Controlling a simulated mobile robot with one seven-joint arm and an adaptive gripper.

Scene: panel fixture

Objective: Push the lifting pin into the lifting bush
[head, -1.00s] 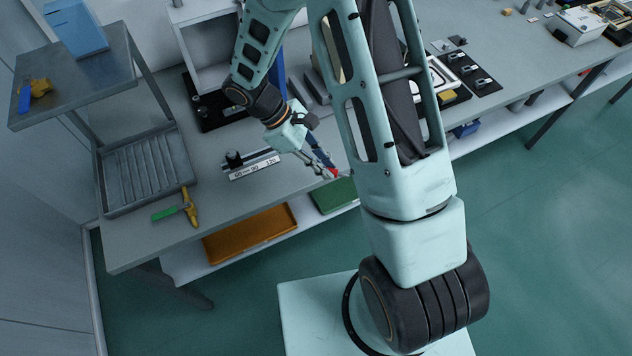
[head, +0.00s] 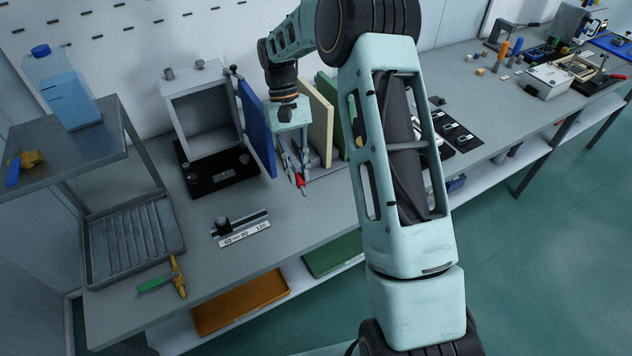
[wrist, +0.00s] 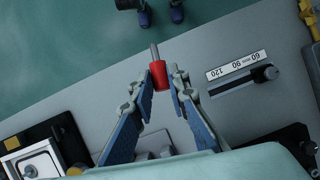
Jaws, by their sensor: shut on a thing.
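My gripper (head: 297,177) is shut on the lifting pin, which has a red body (wrist: 159,77) and a thin grey metal shank. In the wrist view the pin stands out beyond the fingertips, shank pointing away. In the head view the red part (head: 300,182) shows below the fingers, above the bench and in front of the upright panels. A grey open box-like fixture (head: 172,113) stands on a black base to the left, apart from the pin. I cannot make out the lifting bush.
Blue (head: 257,130) and cream (head: 318,118) panels stand close to my gripper. A scale block (head: 243,234) lies on the bench in front. A ribbed grey tray (head: 95,245) is at left. The front middle of the bench (head: 310,215) is mostly clear.

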